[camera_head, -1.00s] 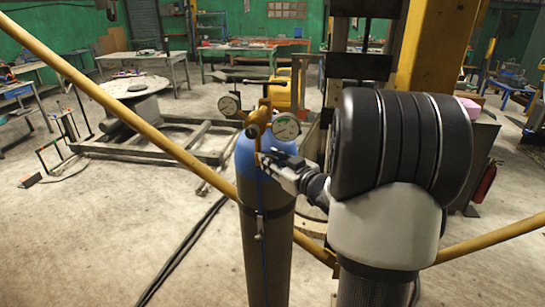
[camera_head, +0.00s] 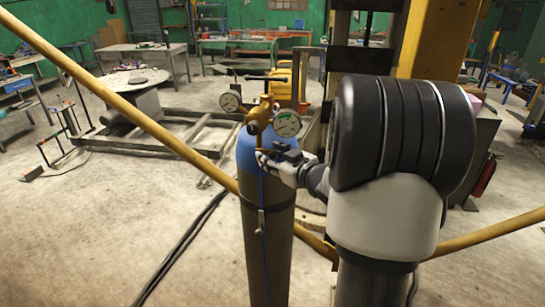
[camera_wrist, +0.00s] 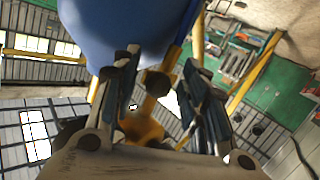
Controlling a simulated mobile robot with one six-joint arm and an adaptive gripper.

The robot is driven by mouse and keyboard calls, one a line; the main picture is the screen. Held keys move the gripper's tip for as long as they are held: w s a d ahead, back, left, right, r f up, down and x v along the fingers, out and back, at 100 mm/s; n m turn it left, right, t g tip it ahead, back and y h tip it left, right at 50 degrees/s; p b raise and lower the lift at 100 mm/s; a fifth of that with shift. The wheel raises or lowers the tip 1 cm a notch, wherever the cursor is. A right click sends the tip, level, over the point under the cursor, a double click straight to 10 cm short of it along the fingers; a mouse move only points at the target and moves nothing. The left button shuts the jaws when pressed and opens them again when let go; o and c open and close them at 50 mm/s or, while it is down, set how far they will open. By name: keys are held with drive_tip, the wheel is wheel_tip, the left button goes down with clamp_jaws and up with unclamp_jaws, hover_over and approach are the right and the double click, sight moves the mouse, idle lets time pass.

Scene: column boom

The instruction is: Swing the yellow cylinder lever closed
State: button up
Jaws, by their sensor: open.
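The gas cylinder (camera_head: 248,152) has a blue shoulder and a dark body and stands upright in the middle of the head view. Its yellow valve (camera_head: 265,112) is on top, with two round gauges (camera_head: 288,124) and a dark T-handle (camera_head: 265,78). My gripper (camera_head: 268,158) is at the cylinder's shoulder, just below the valve. In the wrist view my gripper (camera_wrist: 164,88) is open, its fingers apart. A yellow part with a dark knob (camera_wrist: 157,83) shows between or behind them; I cannot tell whether they touch it. I cannot clearly tell the yellow lever from the other yellow fittings.
A yellow slanting bar (camera_head: 130,112) crosses behind the cylinder, and a yellow column (camera_head: 430,45) stands behind my arm. A low metal frame (camera_head: 160,140) lies on the floor at left. Tables (camera_head: 145,50) stand farther back. The floor at front left is mostly clear.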

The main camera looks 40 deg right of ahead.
drive_tip(key=v, duration=1.2)
drive_tip(key=shift+f, duration=0.1)
